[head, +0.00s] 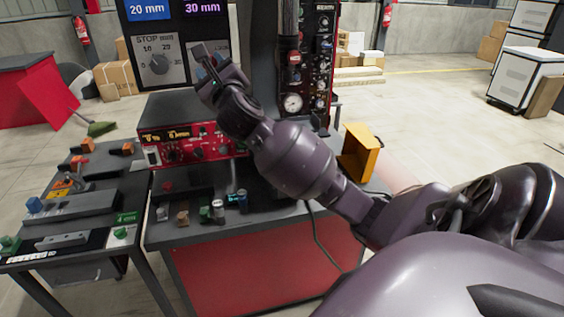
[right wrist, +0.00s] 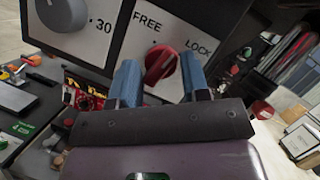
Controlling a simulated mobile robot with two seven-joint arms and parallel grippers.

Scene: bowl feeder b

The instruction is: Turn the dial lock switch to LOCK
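The dial lock switch is a red knob (right wrist: 160,65) on a pale panel marked FREE and LOCK, in the right wrist view. FREE (right wrist: 147,21) is above it and LOCK (right wrist: 198,48) is to its right. I cannot tell for sure which mark the knob points at. My right gripper (right wrist: 160,82) is open, with one blue finger at each side of the knob in the picture; contact is not visible. In the head view, my right gripper (head: 211,52) is raised in front of the FREE/LOCK panel and hides the knob. My left gripper is not in view.
A grey STOP dial (head: 159,64) is left of the lock panel; it also shows in the right wrist view (right wrist: 62,12). Below stands a red control box (head: 190,141) on a workbench. A dark column with gauges (head: 318,70) is to the right, near an orange bin (head: 361,152).

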